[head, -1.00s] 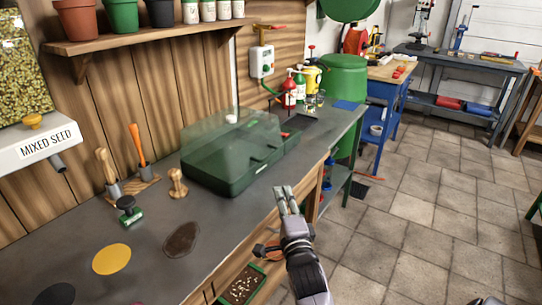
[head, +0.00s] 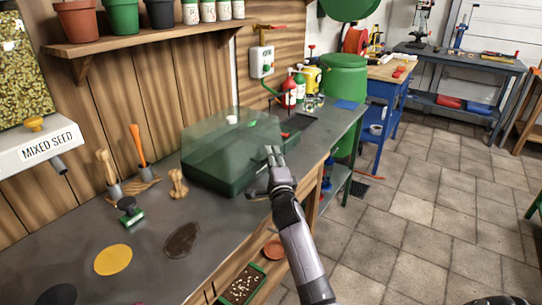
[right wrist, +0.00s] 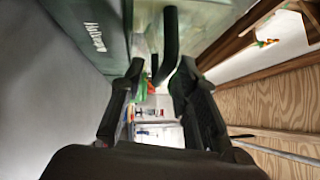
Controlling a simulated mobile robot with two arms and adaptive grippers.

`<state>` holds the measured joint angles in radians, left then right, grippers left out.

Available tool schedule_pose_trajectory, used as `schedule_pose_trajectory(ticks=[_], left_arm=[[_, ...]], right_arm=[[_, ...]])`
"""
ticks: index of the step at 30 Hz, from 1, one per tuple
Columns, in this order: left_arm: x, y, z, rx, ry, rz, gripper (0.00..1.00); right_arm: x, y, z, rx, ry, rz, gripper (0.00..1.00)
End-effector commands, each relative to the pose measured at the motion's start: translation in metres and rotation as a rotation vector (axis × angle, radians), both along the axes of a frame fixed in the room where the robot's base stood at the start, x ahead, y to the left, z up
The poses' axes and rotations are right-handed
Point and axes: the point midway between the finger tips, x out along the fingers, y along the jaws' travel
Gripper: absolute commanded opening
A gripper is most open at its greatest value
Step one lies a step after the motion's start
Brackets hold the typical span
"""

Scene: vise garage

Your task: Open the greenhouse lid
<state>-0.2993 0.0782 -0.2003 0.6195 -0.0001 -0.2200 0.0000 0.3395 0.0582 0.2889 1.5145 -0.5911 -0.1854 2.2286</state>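The greenhouse is a box with a dark green base (head: 210,178) and a clear, green-tinted lid (head: 222,133), which is down on the base. A white round knob (head: 231,120) shows on the lid's top. My right gripper (head: 273,151) is at the greenhouse's right front corner, and its forearm crosses the bench edge. In the right wrist view the black fingers (right wrist: 160,72) are apart, with a dark curved bar (right wrist: 171,38) between and beyond them. I cannot tell whether they touch it. The green base (right wrist: 90,30) with pale lettering is at upper left. My left gripper is out of view.
Red and green bottles (head: 295,88) stand behind the greenhouse.

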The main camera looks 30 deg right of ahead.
Motion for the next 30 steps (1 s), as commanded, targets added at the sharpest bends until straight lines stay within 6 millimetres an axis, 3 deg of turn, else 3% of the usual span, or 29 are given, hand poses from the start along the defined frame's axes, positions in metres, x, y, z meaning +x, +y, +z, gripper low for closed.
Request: schedule_pose_trajectory(ticks=[6, 14, 27, 30], left_arm=[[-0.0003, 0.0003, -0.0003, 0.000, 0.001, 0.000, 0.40], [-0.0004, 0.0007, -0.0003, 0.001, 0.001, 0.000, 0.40], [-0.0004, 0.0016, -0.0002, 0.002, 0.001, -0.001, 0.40], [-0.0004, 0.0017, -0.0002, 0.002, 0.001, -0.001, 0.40]], right_arm=[[0.0134, -0.0056, 0.0021, 0.000, 0.000, 0.000, 0.29], [0.0140, -0.0060, 0.0018, 0.000, 0.000, 0.000, 0.29], [0.0137, -0.0059, 0.0017, 0.000, 0.001, 0.000, 0.00], [0.0137, -0.0059, 0.0016, 0.000, 0.001, 0.000, 0.00]])
